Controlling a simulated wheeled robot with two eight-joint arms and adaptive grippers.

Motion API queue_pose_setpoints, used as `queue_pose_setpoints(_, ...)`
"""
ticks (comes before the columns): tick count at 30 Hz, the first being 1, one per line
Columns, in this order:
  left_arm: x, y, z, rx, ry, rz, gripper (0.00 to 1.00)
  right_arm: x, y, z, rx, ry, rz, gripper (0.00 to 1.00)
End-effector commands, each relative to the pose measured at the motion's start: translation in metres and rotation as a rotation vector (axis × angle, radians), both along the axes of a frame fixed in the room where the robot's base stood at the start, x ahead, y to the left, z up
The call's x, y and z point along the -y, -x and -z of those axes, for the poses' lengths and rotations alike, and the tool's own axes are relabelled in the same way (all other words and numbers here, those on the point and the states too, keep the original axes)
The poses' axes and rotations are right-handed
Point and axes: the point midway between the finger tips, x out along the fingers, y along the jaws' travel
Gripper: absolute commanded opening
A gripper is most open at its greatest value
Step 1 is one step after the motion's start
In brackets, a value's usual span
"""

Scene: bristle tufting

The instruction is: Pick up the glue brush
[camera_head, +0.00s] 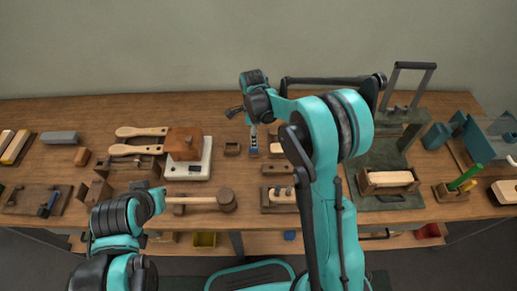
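I cannot tell for sure which thing is the glue brush. A green-handled stick (464,177) leans in a small wooden block at the right and may be it. A small upright item with a blue lower part (253,141) stands at the middle back, just below my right wrist. My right gripper (240,112) is over the back middle of the bench, one dark finger pointing left; its grip is too small to read. My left gripper (153,194) is low at the left near a mallet handle, mostly hidden by its own arm.
The wooden bench (330,102) carries a mallet (226,201), a brown block on a white base (186,144), two paddle-shaped wooden pieces (137,150), a dark-framed stand (398,117) and a board with a pale block (391,179).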

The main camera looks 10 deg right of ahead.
Motion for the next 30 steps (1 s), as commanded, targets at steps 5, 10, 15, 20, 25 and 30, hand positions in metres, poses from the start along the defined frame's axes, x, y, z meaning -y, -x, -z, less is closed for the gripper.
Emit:
queue_pose_setpoints(5, 0.000, 0.000, 0.008, 0.000, 0.000, 0.000, 0.00, 0.000, 0.000, 0.022, 0.000, 0.000, 0.001, 0.50)
queue_pose_setpoints(10, 0.000, 0.000, 0.016, 0.000, 0.000, 0.000, 0.00, 0.000, 0.000, 0.039, 0.001, 0.000, 0.000, 0.50)
queue_pose_setpoints(15, 0.000, 0.000, 0.028, 0.000, 0.000, 0.000, 0.00, -0.001, 0.000, 0.066, 0.001, 0.000, 0.000, 0.50)
queue_pose_setpoints(20, 0.000, 0.000, 0.030, 0.000, 0.000, 0.000, 0.00, -0.001, 0.000, 0.075, 0.001, 0.000, 0.000, 0.50)
queue_pose_setpoints(25, 0.000, 0.000, 0.029, 0.000, 0.000, 0.000, 0.00, -0.001, 0.000, 0.074, 0.001, 0.000, 0.000, 0.45)
queue_pose_setpoints(30, 0.000, 0.000, 0.029, 0.000, 0.000, 0.000, 0.00, -0.001, 0.000, 0.074, 0.001, 0.000, -0.001, 0.00)
